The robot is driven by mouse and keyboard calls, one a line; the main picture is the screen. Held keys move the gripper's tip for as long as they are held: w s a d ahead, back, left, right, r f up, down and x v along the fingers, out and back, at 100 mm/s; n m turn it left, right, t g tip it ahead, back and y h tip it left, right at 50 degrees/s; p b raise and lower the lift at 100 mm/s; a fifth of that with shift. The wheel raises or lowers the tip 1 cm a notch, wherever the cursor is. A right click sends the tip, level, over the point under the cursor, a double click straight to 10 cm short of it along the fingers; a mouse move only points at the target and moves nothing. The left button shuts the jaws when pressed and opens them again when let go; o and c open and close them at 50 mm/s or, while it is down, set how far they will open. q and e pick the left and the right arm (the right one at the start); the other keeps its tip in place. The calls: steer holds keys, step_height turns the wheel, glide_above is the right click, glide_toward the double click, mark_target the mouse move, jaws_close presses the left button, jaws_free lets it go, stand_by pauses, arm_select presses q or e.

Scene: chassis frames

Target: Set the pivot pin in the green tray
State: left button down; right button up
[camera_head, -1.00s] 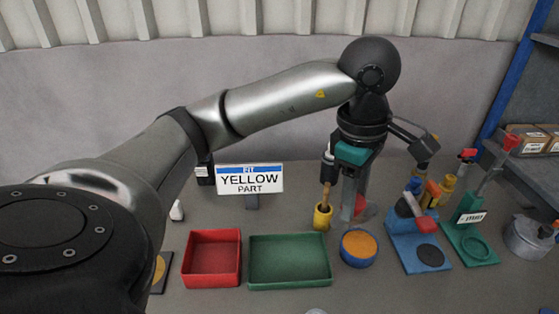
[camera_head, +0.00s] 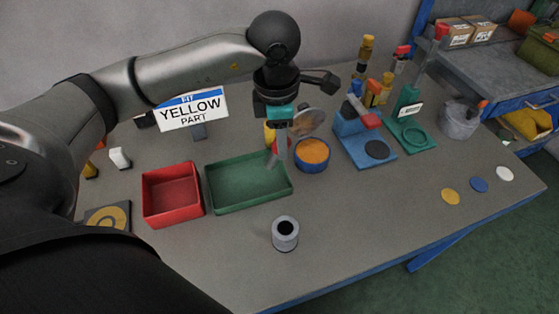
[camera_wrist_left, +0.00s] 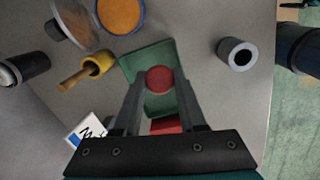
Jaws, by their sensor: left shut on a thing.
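My left gripper (camera_head: 279,158) is shut on a red-topped part, which I take to be the pivot pin. In the left wrist view the pin (camera_wrist_left: 160,79) shows as a round red end between the two fingertips; the rest of it is hidden. In the head view only a bit of red shows beside the fingers. The green tray (camera_head: 248,181) is an empty shallow rectangular box. The gripper is over its right end in the head view, and the tray (camera_wrist_left: 167,50) lies below the fingertips in the wrist view. My right gripper is not in view.
A red tray (camera_head: 172,194) stands left of the green one. A blue bowl with orange filling (camera_head: 312,154) is close on its right. A grey hollow cylinder (camera_head: 285,233) stands in front. Blue (camera_head: 370,146) and green (camera_head: 412,132) fixtures are further right. The front right table is mostly clear.

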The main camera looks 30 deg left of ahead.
arm_select(q)
steer(key=shift+f+b, duration=0.3)
steer(key=shift+f, duration=3.5)
steer(key=shift+f, duration=0.1)
steer(key=c, duration=0.9)
jaws_free()
steer(key=shift+f, duration=0.1)
steer(key=shift+c, duration=0.2)
steer(key=o, duration=0.5)
steer(key=shift+c, duration=0.2)
steer(key=r, duration=0.8)
steer(key=s+r+p, duration=0.1)
steer(key=r, duration=0.3)
steer(key=shift+r, duration=0.2)
steer(key=shift+s, duration=0.1)
